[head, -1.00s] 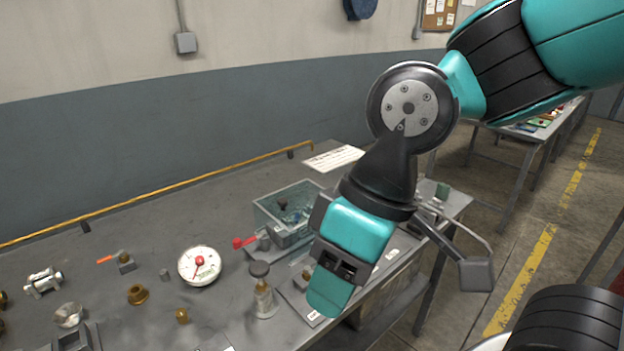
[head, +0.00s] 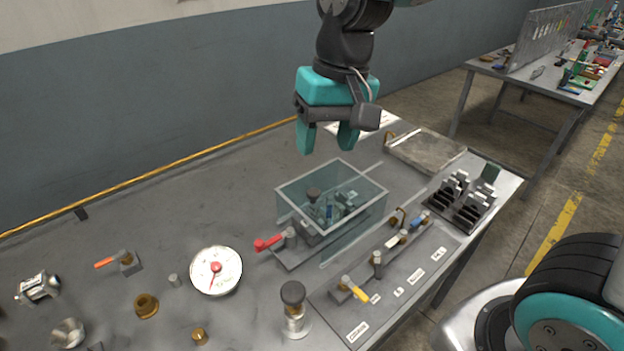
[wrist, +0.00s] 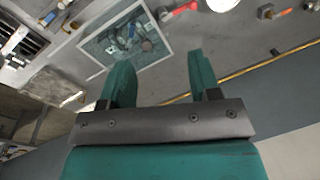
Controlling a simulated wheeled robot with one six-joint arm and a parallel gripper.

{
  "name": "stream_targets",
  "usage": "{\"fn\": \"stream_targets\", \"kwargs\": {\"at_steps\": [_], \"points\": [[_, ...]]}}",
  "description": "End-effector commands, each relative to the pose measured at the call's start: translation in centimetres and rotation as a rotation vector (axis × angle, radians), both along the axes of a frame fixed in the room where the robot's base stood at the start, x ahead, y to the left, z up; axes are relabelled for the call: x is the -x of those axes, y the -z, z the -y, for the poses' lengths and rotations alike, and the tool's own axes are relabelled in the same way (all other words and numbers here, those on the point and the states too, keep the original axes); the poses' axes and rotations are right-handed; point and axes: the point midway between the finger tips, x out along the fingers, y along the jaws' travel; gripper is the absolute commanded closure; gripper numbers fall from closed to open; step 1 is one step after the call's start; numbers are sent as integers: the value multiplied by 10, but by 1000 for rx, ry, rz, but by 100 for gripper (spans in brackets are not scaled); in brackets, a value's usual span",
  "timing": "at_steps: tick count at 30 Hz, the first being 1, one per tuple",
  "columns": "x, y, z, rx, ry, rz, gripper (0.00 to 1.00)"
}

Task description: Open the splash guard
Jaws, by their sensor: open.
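The splash guard (head: 360,184) appears to be the clear, box-like cover standing on the bench, with small fittings visible inside it. It also shows in the wrist view (wrist: 160,55), beyond my fingertips. A valve with a red handle (head: 268,243) sits at its near left corner. My gripper (head: 328,148) is open and empty, pointing down above the far side of the guard and apart from it. Both fingers show in the wrist view (wrist: 160,72), with nothing between them.
A panel with a yellow-handled valve (head: 354,290) and a blue-handled valve (head: 419,221) lies right of the guard. A round gauge (head: 215,270) and a dark-topped fitting (head: 294,308) stand nearer. A grey tray (head: 427,150) and black racks (head: 460,200) are at the right.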

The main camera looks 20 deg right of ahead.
Motion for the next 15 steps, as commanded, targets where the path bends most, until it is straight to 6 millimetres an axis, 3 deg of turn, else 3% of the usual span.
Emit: {"fn": "stream_targets", "kwargs": {"at_steps": [1, 3, 6, 9, 15], "points": [[-26, 1, 3, 34, 99, -21, 43], [-55, 5, 8, 76, 238, -39, 43], [-84, 11, 15, 117, 388, -54, 43], [-99, 17, 19, 138, 470, -60, 43], [-101, 39, 21, 145, 493, -65, 43]]}}
